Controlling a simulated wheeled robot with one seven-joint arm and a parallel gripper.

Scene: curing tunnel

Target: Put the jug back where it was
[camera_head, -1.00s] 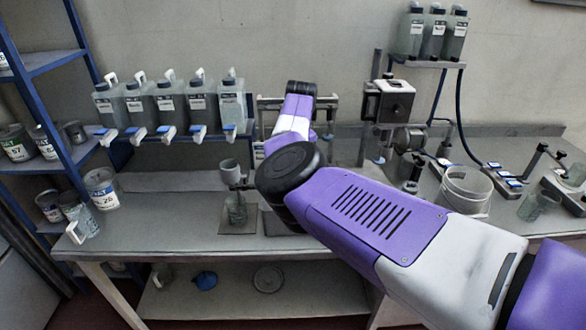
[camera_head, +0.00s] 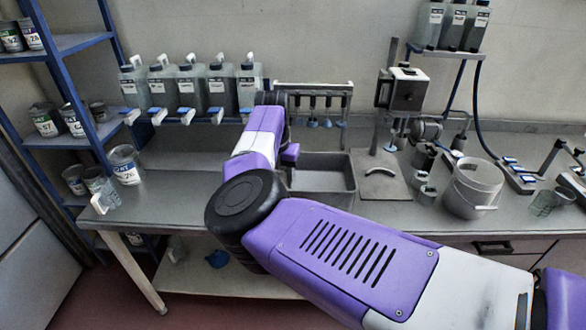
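The frame does not make clear which vessel is the jug. A clear vessel with a white handle (camera_head: 100,203) stands at the left end of the bench. Several grey jug-like bottles with white handles (camera_head: 191,90) stand in a row on a wall rack, above blue and white taps. Another pale vessel (camera_head: 176,249) is on the shelf under the bench, partly cut off by the bench. My arm reaches across the bench from the lower right. My gripper is not visible, so what it holds cannot be told.
A grey rectangular basin (camera_head: 321,172) is behind my arm. A white bucket (camera_head: 474,190) and a glass beaker (camera_head: 544,201) stand at the right. Labelled cans (camera_head: 124,166) stand on the left bench end and on blue shelves (camera_head: 66,45). The left bench top is partly clear.

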